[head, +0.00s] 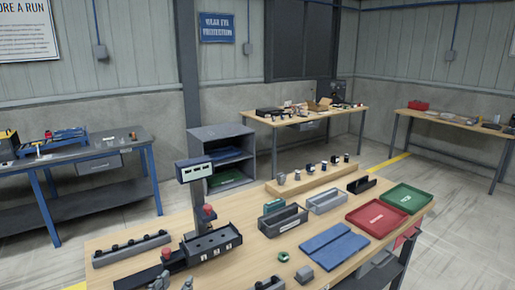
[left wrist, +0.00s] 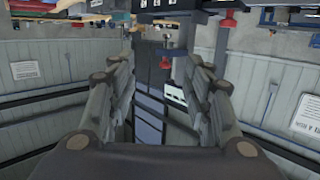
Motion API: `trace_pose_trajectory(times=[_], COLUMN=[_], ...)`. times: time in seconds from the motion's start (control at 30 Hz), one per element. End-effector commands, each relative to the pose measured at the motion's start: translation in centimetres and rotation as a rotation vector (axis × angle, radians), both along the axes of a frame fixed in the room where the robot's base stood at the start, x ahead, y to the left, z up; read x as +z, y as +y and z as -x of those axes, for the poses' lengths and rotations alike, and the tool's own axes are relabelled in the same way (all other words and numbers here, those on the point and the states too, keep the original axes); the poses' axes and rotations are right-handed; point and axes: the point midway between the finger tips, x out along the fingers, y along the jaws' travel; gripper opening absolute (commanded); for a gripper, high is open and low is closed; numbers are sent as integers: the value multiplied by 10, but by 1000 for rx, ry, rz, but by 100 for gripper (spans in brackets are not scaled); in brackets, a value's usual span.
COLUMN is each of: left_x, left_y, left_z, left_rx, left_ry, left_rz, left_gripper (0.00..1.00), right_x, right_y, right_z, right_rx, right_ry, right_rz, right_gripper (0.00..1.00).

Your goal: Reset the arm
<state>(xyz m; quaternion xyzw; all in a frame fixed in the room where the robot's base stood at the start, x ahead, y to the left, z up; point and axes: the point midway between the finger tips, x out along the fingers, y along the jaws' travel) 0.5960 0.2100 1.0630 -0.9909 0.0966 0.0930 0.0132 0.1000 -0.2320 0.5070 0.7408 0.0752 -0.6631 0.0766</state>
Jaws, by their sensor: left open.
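My left gripper (head: 174,283) shows only as fingertips at the bottom edge of the head view, over the near left part of the wooden table (head: 125,256). The left wrist view shows the same gripper (left wrist: 164,68) with its two dark fingers spread wide apart and nothing between them. The rest of my left arm is hidden below the head picture. I do not make out my right gripper in either view.
Near the left gripper stand a black feeder unit (head: 211,243) with a display post (head: 194,170) and a grey rack (head: 131,249). Further right are a blue mat (head: 333,246), grey bins (head: 283,220), a red tray (head: 376,218) and a green tray (head: 404,198).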

Motion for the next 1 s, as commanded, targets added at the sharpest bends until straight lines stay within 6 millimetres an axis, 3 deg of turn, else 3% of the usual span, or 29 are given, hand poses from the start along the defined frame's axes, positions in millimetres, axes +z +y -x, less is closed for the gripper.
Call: trace_pose_trajectory(times=[0.27, 0.37, 0.5, 0.7, 1.0], left_x=[-54, -79, -109, -128, -137], left_y=[-13, -17, -17, -13, -5], left_z=[60, 97, 164, 239, 322], left_rx=[0, 3, 12, 29, 49], left_ry=[245, 378, 596, 823, 1067], left_rz=[-54, -83, -133, -177, -218], left_gripper=[46, 46, 46, 46, 46], right_x=[0, -1, -2, -2, -2], right_y=[-6, -7, -8, -7, -3], right_z=[-4, 8, 24, 22, 6], right_rx=[0, 0, 0, 0, -1], right_ry=[-1, 17, 40, 36, 11], right_rz=[8, 9, 12, 11, 4], right_gripper=[0, 0, 0, 0, 0])
